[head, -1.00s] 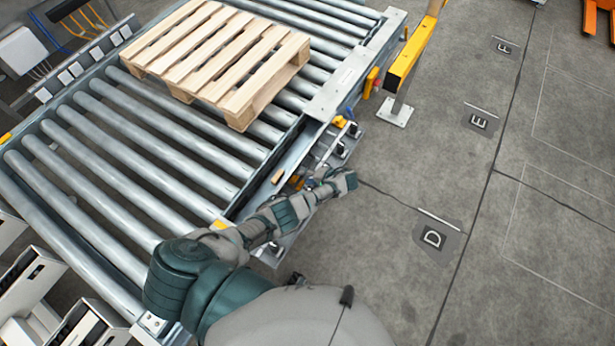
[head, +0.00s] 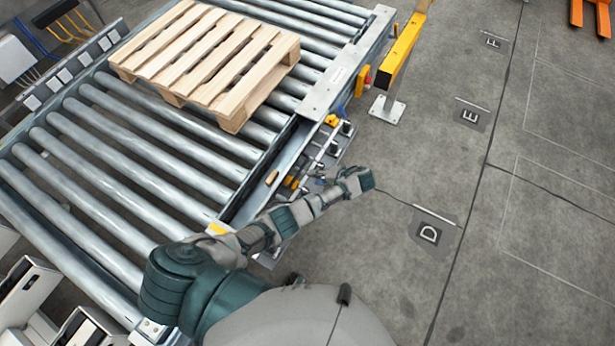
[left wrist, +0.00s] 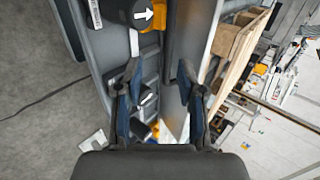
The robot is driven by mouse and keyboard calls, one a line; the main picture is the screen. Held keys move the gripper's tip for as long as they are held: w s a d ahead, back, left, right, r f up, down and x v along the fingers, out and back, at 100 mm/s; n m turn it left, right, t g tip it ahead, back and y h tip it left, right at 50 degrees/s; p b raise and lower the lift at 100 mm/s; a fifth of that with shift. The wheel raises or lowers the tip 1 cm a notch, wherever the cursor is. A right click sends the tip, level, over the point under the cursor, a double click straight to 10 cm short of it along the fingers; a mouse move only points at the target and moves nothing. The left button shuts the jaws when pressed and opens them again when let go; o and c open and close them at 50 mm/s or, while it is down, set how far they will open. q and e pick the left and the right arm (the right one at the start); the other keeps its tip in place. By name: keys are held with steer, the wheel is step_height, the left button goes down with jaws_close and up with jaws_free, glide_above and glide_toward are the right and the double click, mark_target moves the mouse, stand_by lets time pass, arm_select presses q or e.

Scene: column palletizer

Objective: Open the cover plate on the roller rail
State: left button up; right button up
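The roller rail (head: 246,206) runs along the right side of the conveyor in the head view. A flat light-grey cover plate (head: 331,92) lies on its far part. The nearer part shows a narrow side channel with dark and yellow fittings (head: 328,150). My left arm reaches over this nearer part, with its wrist beyond the rail's outer side; its fingers are hard to make out there. In the left wrist view my left gripper (left wrist: 158,75) is open, its two dark fingers apart. Grey rail panels show behind and between the fingers, with no clear grasp or contact. My right gripper is not in view.
A wooden pallet (head: 205,60) rests on the rollers. A yellow guard post (head: 402,50) stands on the floor beyond the rail. White boxes (head: 30,287) are at lower left. The concrete floor (head: 440,150) on the right is clear.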

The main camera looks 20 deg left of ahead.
arm_select(q)
steer(key=v, duration=0.3)
steer(key=shift+r, duration=0.1)
stand_by(0.5)
